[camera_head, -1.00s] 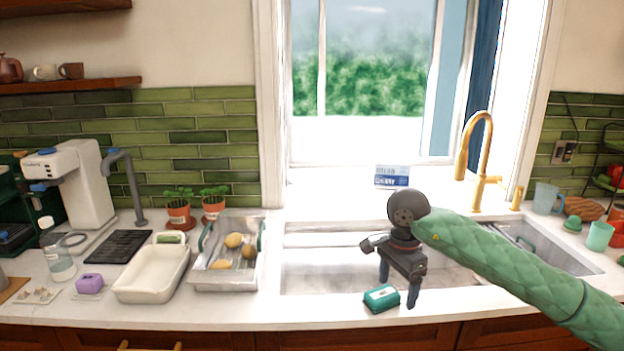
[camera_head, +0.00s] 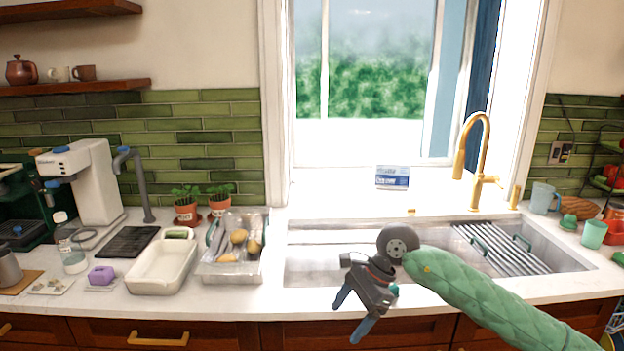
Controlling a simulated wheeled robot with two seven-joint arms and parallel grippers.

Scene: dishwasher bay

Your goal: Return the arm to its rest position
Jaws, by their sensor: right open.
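My right arm in its green quilted sleeve (camera_head: 485,297) comes in from the lower right. My right gripper (camera_head: 351,318) is open, with its two dark fingers spread and pointing down-left over the front edge of the counter. Nothing shows between its fingers. A small teal piece (camera_head: 394,289) peeks out just behind the gripper at the sink's front edge; the rest of it is hidden. My left gripper is not in view.
The sink (camera_head: 308,265) lies behind the gripper, with a roll-up rack (camera_head: 500,250) on its right and a gold faucet (camera_head: 474,170) behind. A steel tray (camera_head: 215,270) of potatoes and a white dish (camera_head: 150,283) stand left.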

